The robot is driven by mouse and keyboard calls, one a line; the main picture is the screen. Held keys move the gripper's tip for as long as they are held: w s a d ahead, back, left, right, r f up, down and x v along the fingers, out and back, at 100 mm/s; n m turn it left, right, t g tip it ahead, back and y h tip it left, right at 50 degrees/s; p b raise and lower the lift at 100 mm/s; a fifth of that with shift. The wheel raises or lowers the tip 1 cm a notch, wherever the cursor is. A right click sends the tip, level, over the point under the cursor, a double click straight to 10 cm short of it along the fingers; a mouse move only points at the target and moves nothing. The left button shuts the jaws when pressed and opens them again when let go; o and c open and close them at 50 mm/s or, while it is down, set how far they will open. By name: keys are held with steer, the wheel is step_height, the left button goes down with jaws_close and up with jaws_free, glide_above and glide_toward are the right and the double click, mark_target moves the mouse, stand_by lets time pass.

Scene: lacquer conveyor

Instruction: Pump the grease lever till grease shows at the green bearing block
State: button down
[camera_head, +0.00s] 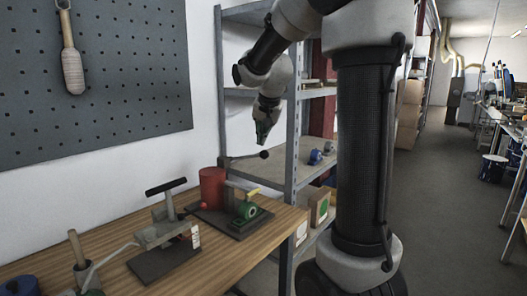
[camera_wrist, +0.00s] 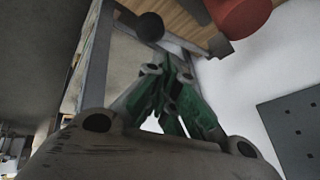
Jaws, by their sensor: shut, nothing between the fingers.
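The red grease reservoir (camera_head: 212,188) stands upright on a dark base plate on the workbench. A thin lever runs right from near its top to a black ball knob (camera_head: 264,155). The green bearing block (camera_head: 247,211) sits on the same plate, right of the reservoir; I cannot make out grease on it. My gripper (camera_head: 261,143) is shut and empty, pointing down just above the knob in the head view. In the wrist view, the shut green fingers (camera_wrist: 172,62) appear close to the knob (camera_wrist: 150,27), with a visible gap. The red reservoir (camera_wrist: 240,14) is at the upper right there.
A press-like device (camera_head: 163,235) with a black T-handle stands on the wooden workbench (camera_head: 232,262), left of the reservoir. Grey metal shelving (camera_head: 292,150) stands behind and right of the bench. A pegboard (camera_head: 120,70) hangs on the wall. The floor at right is open.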

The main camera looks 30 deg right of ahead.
steer(key=r, duration=0.1)
steer(key=w+r, duration=0.1)
steer(key=r, duration=0.2)
steer(key=shift+w+a+r, duration=0.25)
steer(key=shift+r, duration=0.15)
stand_by(0.9)
steer(key=s+a+f+n, duration=0.2)
steer(key=s+f+n, duration=0.1)
steer(key=s, duration=0.7)
steer(key=s+a+f+n+g+y, duration=0.1)
steer(key=s+a+f+n, duration=0.2)
steer(key=s, duration=0.8)
steer(key=s+a+f+n, duration=0.3)
steer(key=s, duration=0.7)
steer(key=shift+s+y, duration=0.3)
steer(key=shift+g, duration=0.3)
